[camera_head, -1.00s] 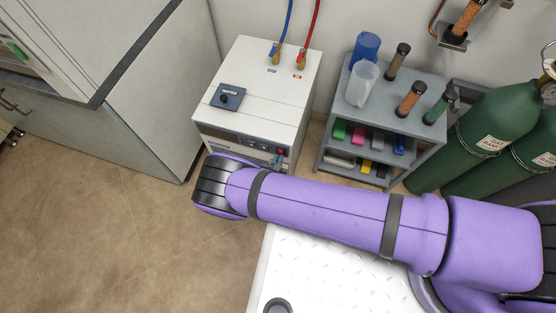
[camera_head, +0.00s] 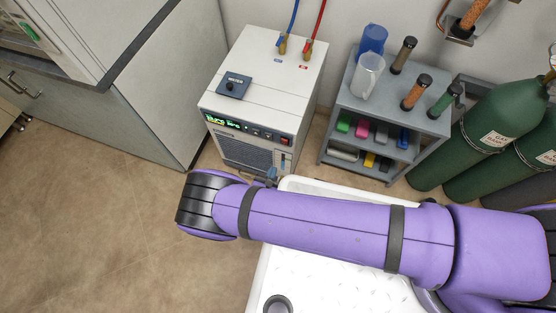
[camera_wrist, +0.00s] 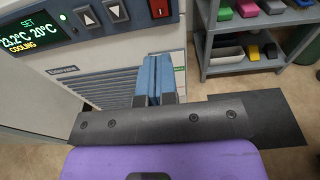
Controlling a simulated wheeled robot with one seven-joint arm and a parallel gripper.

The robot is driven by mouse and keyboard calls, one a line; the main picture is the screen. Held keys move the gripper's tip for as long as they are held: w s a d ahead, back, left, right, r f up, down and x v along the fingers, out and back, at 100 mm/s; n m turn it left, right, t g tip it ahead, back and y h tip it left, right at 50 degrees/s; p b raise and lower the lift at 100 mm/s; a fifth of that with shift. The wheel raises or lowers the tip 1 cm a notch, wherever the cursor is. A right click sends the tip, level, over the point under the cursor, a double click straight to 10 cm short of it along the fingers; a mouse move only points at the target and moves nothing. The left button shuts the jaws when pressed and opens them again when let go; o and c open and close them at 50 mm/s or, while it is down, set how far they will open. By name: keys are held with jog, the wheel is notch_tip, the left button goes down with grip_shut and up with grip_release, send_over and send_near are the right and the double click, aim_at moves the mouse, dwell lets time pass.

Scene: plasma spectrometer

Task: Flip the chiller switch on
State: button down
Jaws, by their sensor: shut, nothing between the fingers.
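The chiller (camera_head: 262,95) is a white box with a front panel and a vented grille, standing against the wall. Its display (camera_wrist: 30,38) is lit and reads 23.2°C, SET 20°C and COOLING in the wrist view. The red rocker switch (camera_wrist: 160,8) is at the right end of the panel; it also shows in the head view (camera_head: 285,141). My gripper (camera_wrist: 155,75) has blue fingers, shut together and empty, below the switch and in front of the grille. In the head view my gripper (camera_head: 271,173) is mostly hidden behind my purple arm.
A grey shelf cart (camera_head: 385,120) with bottles and coloured boxes stands right of the chiller. Green gas cylinders (camera_head: 490,135) are farther right. A cabinet (camera_head: 150,110) stands at left. Blue and red hoses rise from the chiller top. Floor at left is clear.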

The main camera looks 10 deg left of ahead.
jog(key=shift+s+a+r, duration=0.1)
jog(key=shift+s, duration=0.8)
jog(key=shift+s+a+r, duration=0.1)
jog(key=shift+s, duration=0.75)
